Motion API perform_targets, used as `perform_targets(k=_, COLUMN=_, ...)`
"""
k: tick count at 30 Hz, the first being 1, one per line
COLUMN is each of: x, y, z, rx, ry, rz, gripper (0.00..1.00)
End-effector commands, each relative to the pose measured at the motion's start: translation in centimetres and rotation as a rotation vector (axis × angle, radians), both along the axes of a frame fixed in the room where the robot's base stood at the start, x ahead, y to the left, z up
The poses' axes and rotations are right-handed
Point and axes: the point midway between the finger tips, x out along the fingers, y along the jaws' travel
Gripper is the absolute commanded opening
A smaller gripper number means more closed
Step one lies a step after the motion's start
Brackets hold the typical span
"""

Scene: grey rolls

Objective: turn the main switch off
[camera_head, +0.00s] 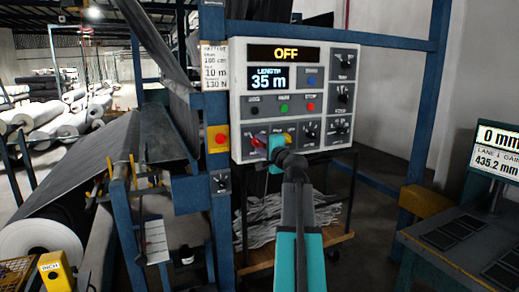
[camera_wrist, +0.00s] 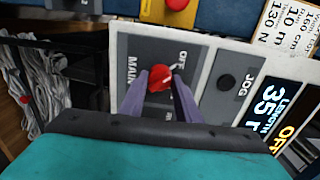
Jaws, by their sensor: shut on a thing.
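The main switch is a red rotary knob (camera_wrist: 160,79) on a grey plate with the letters "MAIN" and "OFF" beside it, at the panel's lower left. In the head view my gripper (camera_head: 275,146) reaches up to the lower left of the white control panel (camera_head: 340,62) and hides part of the switch's surroundings. In the wrist view my gripper (camera_wrist: 160,82) has its two fingers on either side of the red knob, shut on it. The panel display (camera_head: 286,53) reads "OFF" in yellow, and the length display (camera_head: 268,78) reads 35 m.
A red emergency button on a yellow box (camera_head: 217,139) sits just left of the panel. Blue frame posts (camera_head: 217,180) stand beside it. Below, a shelf (camera_head: 300,240) holds grey scrap. A desk with a screen (camera_head: 492,152) is at the right.

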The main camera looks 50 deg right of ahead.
Motion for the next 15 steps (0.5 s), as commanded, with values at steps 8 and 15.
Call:
perform_targets(k=8, x=0.17, y=-0.01, z=0.50, rx=-0.010, ry=-0.004, rz=-0.001, gripper=0.08)
perform_targets(k=15, x=0.13, y=-0.03, z=0.48, rx=-0.009, ry=-0.005, rz=-0.001, gripper=0.43)
